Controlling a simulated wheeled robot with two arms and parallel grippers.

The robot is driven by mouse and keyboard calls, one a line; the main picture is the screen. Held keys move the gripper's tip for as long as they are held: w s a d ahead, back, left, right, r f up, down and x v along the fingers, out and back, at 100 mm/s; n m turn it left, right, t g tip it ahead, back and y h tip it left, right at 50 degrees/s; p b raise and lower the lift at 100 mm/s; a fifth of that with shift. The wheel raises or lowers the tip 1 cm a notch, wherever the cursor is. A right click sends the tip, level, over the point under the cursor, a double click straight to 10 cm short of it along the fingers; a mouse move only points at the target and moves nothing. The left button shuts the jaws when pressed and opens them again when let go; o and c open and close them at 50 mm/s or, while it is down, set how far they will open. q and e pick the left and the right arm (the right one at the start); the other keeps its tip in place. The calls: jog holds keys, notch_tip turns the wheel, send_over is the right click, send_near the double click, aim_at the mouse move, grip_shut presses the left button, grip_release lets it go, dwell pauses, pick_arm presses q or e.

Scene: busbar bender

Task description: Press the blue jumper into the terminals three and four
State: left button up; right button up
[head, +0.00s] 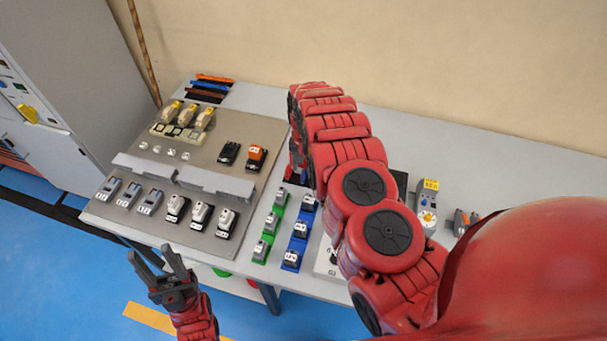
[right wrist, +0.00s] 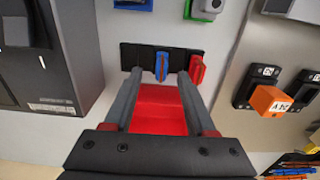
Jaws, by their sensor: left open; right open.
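The blue jumper (right wrist: 161,66) stands on a black strip (right wrist: 140,55) in the right wrist view, beside a red one (right wrist: 198,68). My right gripper (right wrist: 160,75) is open, with its two grey fingertips on either side of the blue jumper. I cannot tell whether they touch it. A red stepped surface (right wrist: 158,105) shows between the fingers; what it is cannot be told. In the head view my right arm hides the right gripper and the jumper. No terminals marked three and four can be made out. My left gripper (head: 151,254) is open and empty, off the table's front edge.
The grey table (head: 470,190) carries a board (head: 240,128) with switches at left, and green (head: 262,250) and blue (head: 291,260) mounts in front of my right arm. In the right wrist view, an orange-topped device (right wrist: 271,101) is at right and a dark box (right wrist: 45,60) at left.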

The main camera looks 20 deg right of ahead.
aim_at(304, 172)
jog(key=shift+a+f+p, duration=0.1)
jog(key=shift+f+p, duration=0.25)
jog(key=shift+f, duration=1.55)
grip_shut()
